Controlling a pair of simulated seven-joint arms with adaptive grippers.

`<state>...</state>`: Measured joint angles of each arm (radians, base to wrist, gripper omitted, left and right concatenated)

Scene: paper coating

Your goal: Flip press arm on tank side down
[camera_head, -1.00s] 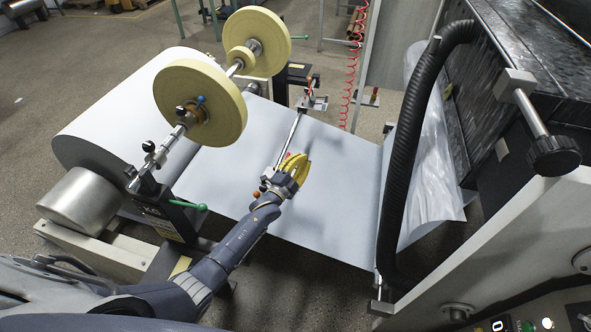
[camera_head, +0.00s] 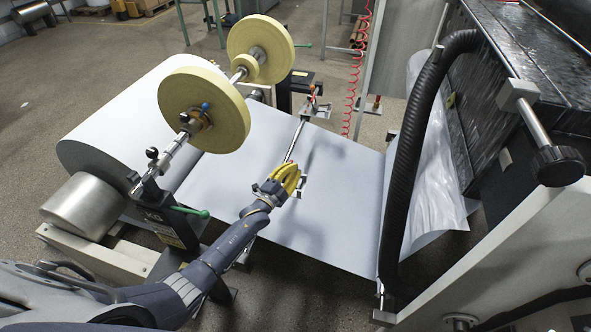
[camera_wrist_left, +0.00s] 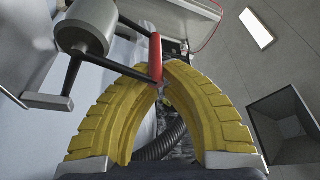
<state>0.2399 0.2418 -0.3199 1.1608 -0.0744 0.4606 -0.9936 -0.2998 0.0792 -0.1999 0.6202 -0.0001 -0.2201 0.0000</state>
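The press arm is a slim silver bar (camera_head: 297,140) that runs above the pale paper sheet (camera_head: 335,180). A red handle (camera_wrist_left: 155,58) on a dark lever stands at my left fingertips in the left wrist view. My left gripper (camera_head: 296,172) has yellow fingers at the near end of the bar. In the left wrist view its fingertips (camera_wrist_left: 163,76) come together in an arch, right at the red handle. I cannot tell whether they clamp it. A small metal piece (camera_head: 302,187) shows just right of the fingers. The right gripper is out of view.
A paper roll (camera_head: 110,130) and yellow-sided reels (camera_head: 228,112) on a shaft stand to the left. A black corrugated hose (camera_head: 404,170) and the machine frame rise on the right. Green-handled lever (camera_head: 190,211) lies left of my arm.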

